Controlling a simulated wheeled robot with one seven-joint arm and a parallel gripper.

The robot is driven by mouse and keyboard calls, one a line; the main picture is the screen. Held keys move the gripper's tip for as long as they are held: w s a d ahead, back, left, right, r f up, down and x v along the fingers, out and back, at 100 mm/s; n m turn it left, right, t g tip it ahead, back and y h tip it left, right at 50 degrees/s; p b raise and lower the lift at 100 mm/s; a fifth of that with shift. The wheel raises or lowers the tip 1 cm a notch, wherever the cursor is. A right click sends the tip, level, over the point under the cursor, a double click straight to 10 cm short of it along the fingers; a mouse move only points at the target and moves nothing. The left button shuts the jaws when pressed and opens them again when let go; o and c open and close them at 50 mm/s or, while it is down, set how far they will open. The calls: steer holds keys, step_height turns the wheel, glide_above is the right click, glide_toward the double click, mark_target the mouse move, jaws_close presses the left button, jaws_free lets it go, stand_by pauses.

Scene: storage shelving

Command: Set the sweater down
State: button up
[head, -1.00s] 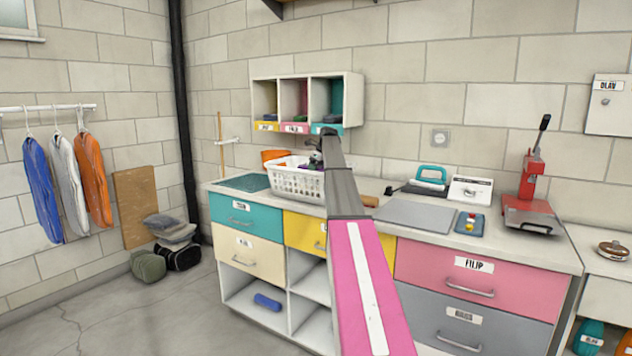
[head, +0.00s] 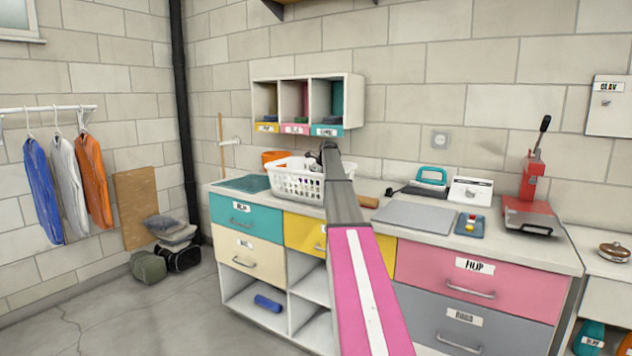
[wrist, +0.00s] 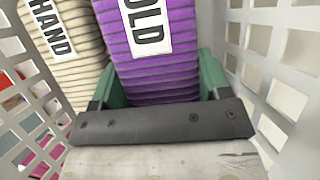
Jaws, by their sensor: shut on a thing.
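In the wrist view a purple ribbed folded sweater (wrist: 150,65) with a white label, reading "OLD" as far as it shows, is between the green fingers of my gripper (wrist: 158,78). My gripper is shut on it, inside the white basket (wrist: 283,70). A beige ribbed folded item (wrist: 60,62) labelled "HAND" lies just left of it. In the head view the basket (head: 297,186) stands on the counter, and my arm reaches over its right end. There the sweater is mostly hidden, and I cannot tell whether it touches the basket's floor.
A cubby shelf (head: 347,88) hangs on the wall above the basket. An orange container (head: 273,157) stands behind it. A grey board (head: 413,216), a teal iron (head: 432,176) and a red press (head: 530,190) are to the right. A teal mat (head: 243,184) lies left on the counter.

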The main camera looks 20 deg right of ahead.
steer(key=shift+f, duration=0.2)
steer(key=o, duration=1.2)
steer(key=shift+c, duration=0.2)
steer(key=shift+r, duration=0.1)
steer(key=shift+r, duration=0.35)
steer(key=v, duration=1.2)
steer(key=shift+r, duration=0.15)
